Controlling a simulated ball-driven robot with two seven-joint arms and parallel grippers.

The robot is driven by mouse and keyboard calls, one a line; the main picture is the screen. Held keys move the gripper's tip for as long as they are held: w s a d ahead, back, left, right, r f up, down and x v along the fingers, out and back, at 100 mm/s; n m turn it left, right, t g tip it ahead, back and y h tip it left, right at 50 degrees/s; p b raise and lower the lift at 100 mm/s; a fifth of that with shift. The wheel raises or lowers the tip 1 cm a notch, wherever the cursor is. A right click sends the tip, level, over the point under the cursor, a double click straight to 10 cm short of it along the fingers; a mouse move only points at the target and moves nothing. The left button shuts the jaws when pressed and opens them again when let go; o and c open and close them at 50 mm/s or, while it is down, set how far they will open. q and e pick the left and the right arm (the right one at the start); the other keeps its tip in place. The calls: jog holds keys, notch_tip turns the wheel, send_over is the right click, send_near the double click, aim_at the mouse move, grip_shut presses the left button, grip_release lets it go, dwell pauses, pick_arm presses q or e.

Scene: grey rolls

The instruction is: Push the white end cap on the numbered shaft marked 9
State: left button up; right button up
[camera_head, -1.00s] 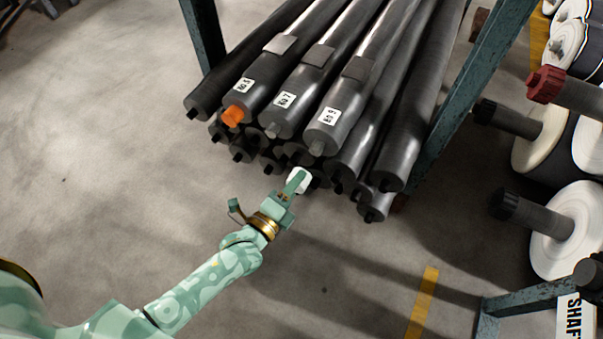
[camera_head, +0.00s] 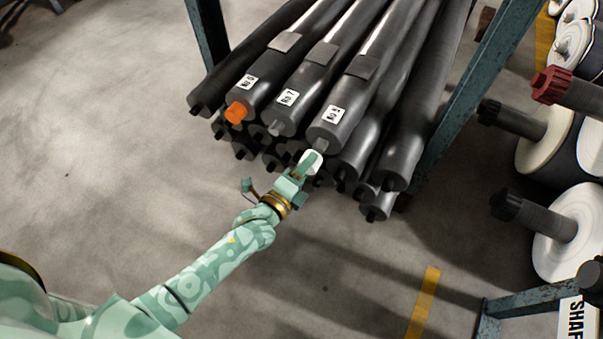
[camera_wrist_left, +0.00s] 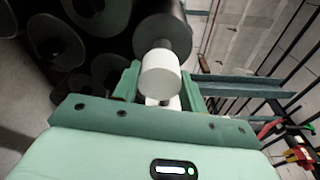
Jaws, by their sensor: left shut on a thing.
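The white end cap (camera_head: 317,157) is between the fingers of my left gripper (camera_head: 309,165), which is shut on it. In the left wrist view the cap (camera_wrist_left: 160,76) stands out between the fingertips, in front of the end of a dark roll (camera_wrist_left: 163,28). The shaft marked 9 (camera_head: 345,100) is the rightmost of the labelled rolls. Its bare grey end stub (camera_head: 321,145) points towards me, and the cap is just below and in front of it. I cannot tell whether they touch. My right gripper is not in view.
The shaft marked 7 (camera_head: 300,82) lies to the left. Further left, another labelled shaft has an orange cap (camera_head: 236,112). More dark rolls lie beneath. Teal rack posts (camera_head: 462,100) flank the stack. The floor in front (camera_head: 330,255) is clear.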

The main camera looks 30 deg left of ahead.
pick_arm(q)
jog(key=shift+w, duration=0.3)
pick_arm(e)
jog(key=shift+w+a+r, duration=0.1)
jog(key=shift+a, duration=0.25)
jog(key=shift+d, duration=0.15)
pick_arm(q)
jog(key=shift+r, duration=0.1)
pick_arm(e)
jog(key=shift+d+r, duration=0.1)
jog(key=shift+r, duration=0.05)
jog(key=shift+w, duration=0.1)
pick_arm(q)
jog(key=shift+p, duration=0.3)
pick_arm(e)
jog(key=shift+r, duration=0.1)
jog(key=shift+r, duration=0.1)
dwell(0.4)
